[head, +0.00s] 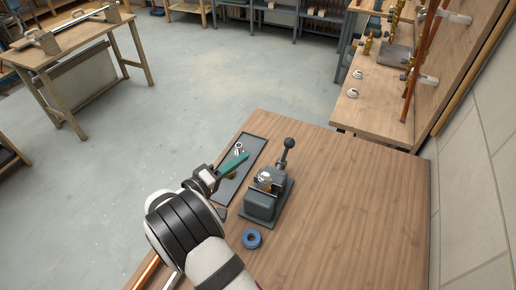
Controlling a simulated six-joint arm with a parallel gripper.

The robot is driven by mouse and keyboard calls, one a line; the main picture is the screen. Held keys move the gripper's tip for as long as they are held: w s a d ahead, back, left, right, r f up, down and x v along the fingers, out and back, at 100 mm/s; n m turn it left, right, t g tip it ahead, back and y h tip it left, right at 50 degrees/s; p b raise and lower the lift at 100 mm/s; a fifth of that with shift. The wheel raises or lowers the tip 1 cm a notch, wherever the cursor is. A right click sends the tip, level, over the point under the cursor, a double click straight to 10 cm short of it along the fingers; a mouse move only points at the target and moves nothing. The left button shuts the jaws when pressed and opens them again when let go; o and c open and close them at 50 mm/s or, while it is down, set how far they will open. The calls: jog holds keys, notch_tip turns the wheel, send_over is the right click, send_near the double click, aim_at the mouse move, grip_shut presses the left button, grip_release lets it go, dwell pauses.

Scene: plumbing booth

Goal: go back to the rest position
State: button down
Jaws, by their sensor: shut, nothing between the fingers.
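My gripper (214,178) is at the left end of the wooden workbench (350,190), over the near part of a dark flat tray (253,147). It is shut, with nothing between its fingers. A green elongated item (234,161) lies just beyond the fingertips. My arm hides part of the tray and the bench's near left corner.
A grey vise-like device (263,203) with a ball-ended lever (287,147) stands right of the tray. A small metal ring-shaped part (239,147) is on the tray. A blue tape roll (251,239) lies in front. Copper pipe (147,271) runs along the near left edge. The bench's right side is clear.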

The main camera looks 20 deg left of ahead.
jog(key=d+r+m+g+h, duration=0.1)
jog(key=d, duration=0.1)
jog(key=d+r+g+h, duration=0.1)
jog(key=d, duration=0.2)
jog(key=w+d+r+m+g+h, duration=0.1)
jog(key=d, duration=0.2)
jog(key=shift+d+r+m, duration=0.1)
jog(key=shift+r+m, duration=0.05)
jog(key=shift+m, duration=0.15)
jog(key=s+d+r+m+g, duration=0.2)
jog(key=s+d+g, duration=0.15)
jog(key=d, duration=0.45)
jog(key=s+d+r+m+g, duration=0.1)
jog(key=s+d+m+g, duration=0.25)
jog(key=d, duration=0.45)
jog(key=s+d+r+m+g, duration=0.25)
jog(key=d+g, duration=0.25)
jog(key=d, duration=0.3)
jog(key=s+f+m+g+y, duration=0.1)
jog(key=s+m+y, duration=0.5)
jog(key=s, duration=1.1)
jog(key=y, duration=0.3)
jog(key=shift+s+a+f+y, duration=0.2)
jog(key=shift+a+f+y, duration=0.05)
jog(key=shift+a+y, duration=0.15)
